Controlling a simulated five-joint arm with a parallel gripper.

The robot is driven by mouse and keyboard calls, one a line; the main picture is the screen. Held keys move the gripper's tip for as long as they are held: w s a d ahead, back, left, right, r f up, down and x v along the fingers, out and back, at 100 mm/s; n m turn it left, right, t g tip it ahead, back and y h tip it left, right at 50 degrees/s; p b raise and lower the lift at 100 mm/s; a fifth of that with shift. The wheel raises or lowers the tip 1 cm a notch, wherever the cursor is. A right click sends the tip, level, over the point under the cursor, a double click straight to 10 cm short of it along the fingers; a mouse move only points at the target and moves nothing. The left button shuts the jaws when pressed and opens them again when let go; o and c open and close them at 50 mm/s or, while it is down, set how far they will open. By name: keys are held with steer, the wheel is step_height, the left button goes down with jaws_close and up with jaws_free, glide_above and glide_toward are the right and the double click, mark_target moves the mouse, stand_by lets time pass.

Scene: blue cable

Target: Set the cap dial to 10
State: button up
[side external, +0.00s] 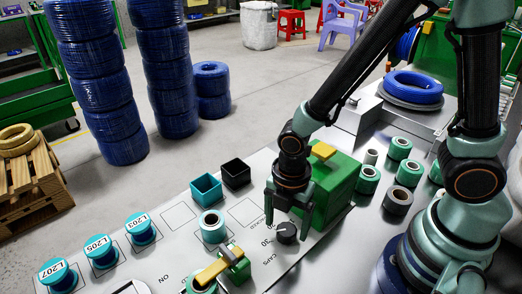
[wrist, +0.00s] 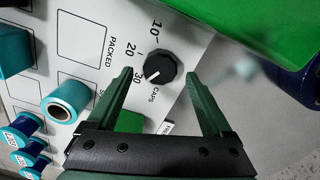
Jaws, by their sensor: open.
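The cap dial (side external: 286,233) is a black round knob on the light grey panel (side external: 180,217). In the wrist view the dial (wrist: 160,69) has a white mark at its lower left, pointing toward the printed 30. The printed 10 (wrist: 154,28), 20 and 30 curve around its left side, with CAPS below. My gripper (side external: 287,211) is open and points down just above the dial. In the wrist view its fingertips (wrist: 160,74) stand on either side of the dial, with visible gaps. I cannot tell their exact height over the panel.
A green block (side external: 328,195) with a yellow top stands close behind and right of the dial. A yellow-handled green device (side external: 222,268) and a teal spool (side external: 213,226) are to its left. Teal (side external: 205,188) and black (side external: 235,173) open boxes stand farther back. Several spools stand at the right.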

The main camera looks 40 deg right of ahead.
steer(key=shift+f, duration=0.6)
jaws_close()
